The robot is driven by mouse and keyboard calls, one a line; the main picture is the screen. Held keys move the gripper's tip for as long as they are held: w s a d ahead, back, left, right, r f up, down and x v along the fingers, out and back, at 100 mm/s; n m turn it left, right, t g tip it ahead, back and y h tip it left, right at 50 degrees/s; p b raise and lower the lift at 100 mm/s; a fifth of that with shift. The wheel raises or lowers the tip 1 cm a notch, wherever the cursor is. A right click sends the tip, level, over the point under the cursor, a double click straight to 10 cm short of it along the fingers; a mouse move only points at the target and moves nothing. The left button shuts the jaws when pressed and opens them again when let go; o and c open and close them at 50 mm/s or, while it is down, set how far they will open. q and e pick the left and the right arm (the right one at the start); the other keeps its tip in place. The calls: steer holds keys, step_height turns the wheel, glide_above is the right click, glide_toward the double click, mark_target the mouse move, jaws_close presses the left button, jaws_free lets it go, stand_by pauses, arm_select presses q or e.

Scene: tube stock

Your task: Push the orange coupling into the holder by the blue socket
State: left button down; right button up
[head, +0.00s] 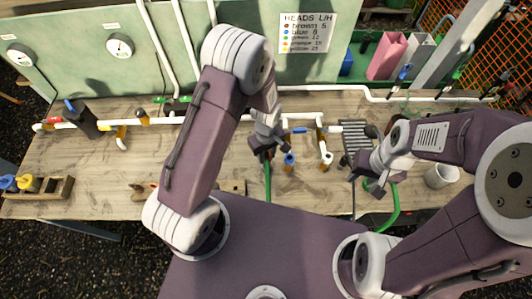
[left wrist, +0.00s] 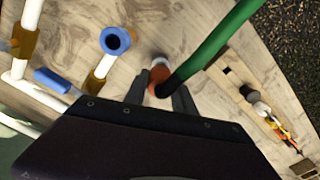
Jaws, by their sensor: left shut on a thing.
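My left gripper (head: 264,158) is low over the middle of the bench, just left of the blue socket (head: 289,158). In the left wrist view its fingers (left wrist: 172,98) are shut on the orange coupling (left wrist: 158,74), which looks orange with a pale part. A green hose (left wrist: 215,40) runs up to it. The blue socket (left wrist: 117,40) tops a white pipe with a brown clip, apart from the coupling. A wooden block with holes (left wrist: 237,75) lies to the right. Which piece is the holder is unclear. My right gripper (head: 372,186) is over the right side, by another green hose; its jaw state is unclear.
A white-topped pipe (head: 326,158) stands right of the blue socket. A wooden rack (head: 60,188) with blue and yellow pieces is at far left.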

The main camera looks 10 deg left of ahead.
arm_select(q)
steer(key=shift+d+f, duration=0.1)
steer(key=shift+f, duration=0.5)
steer(key=shift+f+b, duration=0.1)
steer(key=shift+b, duration=0.2)
steer(key=shift+a, duration=0.3)
steer(key=shift+d+f, duration=0.15)
steer(key=shift+d, duration=0.1)
arm_select(e)
steer(key=shift+a+f, duration=0.1)
steer(key=shift+f, duration=0.6)
arm_select(q)
steer(key=shift+a+f, duration=0.1)
arm_select(e)
steer(key=shift+a, duration=0.1)
arm_select(q)
steer(key=shift+f+b, duration=0.75)
steer(key=shift+f, duration=0.1)
arm_select(e)
steer(key=shift+f, duration=0.7)
arm_select(q)
steer(key=shift+f, duration=0.3)
arm_select(e)
steer(key=shift+f, duration=0.2)
arm_select(q)
steer(key=shift+f+b, duration=0.5)
steer(key=shift+b, duration=0.1)
arm_select(e)
steer(key=shift+f, duration=0.4)
